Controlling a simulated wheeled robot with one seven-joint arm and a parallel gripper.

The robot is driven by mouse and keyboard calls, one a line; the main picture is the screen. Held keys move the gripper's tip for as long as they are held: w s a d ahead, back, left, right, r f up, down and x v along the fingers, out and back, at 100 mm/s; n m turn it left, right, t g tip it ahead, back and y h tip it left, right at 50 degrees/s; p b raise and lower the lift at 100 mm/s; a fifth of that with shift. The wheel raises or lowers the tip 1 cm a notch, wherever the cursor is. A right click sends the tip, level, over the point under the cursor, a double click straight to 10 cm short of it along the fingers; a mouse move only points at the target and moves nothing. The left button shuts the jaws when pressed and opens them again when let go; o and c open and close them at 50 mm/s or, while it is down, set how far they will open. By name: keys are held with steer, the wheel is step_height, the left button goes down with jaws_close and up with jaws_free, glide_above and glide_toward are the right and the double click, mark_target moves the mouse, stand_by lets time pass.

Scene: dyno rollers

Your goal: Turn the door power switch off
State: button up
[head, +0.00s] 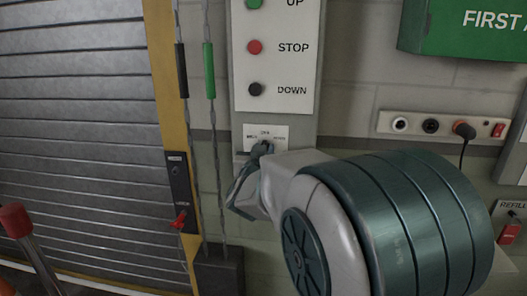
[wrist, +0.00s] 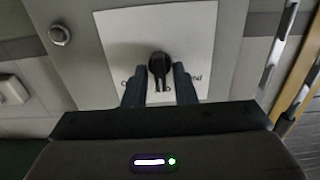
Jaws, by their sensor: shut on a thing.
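The door power switch is a black rotary knob (wrist: 159,66) on a white label plate (wrist: 185,30), with lettering partly hidden by my fingers. In the head view the plate (head: 279,131) sits below the UP, STOP and DOWN panel, and "OFF" shows faintly at its top. My gripper (head: 262,150) reaches the plate from the right and covers most of the knob. In the wrist view my gripper (wrist: 160,82) has one finger on each side of the knob and is shut on it. The knob's pointer setting is hard to read.
The button panel (head: 285,70) is just above. Black and green pull cords (head: 209,70) hang to the left, beside the yellow door frame (head: 163,60) and roller door (head: 75,100). A socket strip (head: 415,124) and green first aid box (head: 455,40) are on the right.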

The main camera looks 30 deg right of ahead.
steer(key=o, duration=0.7)
steer(key=shift+s+a, duration=0.1)
steer(key=b+v, duration=0.1)
steer(key=v, duration=1.2)
steer(key=shift+s+a, duration=0.2)
steer(key=shift+s, duration=0.05)
